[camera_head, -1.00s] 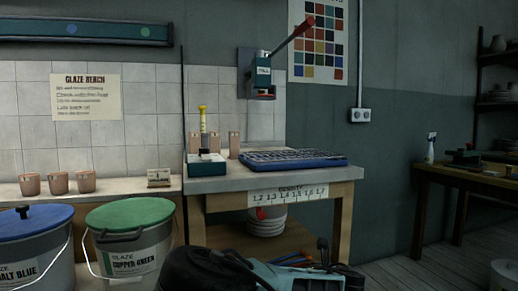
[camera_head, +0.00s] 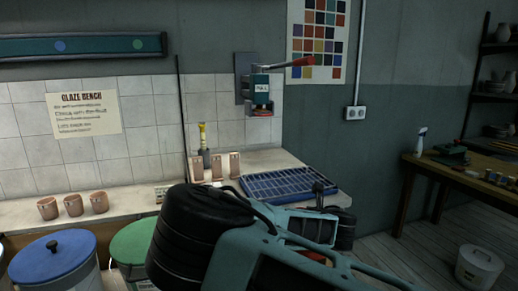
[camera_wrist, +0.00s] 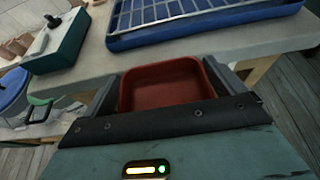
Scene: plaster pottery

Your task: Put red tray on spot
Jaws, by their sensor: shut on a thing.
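The red tray (camera_wrist: 160,85) is a shallow, empty, rounded rectangle in the wrist view. My gripper (camera_wrist: 165,66) is shut on it, with a dark finger along its left and right sides. The tray looks level and is held at the bench's front edge, apart from the blue rack. In the head view my arm hides the tray and gripper. I cannot make out a marked spot in either view.
The bench top (camera_wrist: 150,45) carries a blue rack (camera_head: 290,184) and a dark green box with a black knob (camera_wrist: 62,38). Several clay pieces (camera_head: 215,167) stand behind. A wall press (camera_head: 260,85) has a red lever. Lidded buckets (camera_head: 52,252) stand at left.

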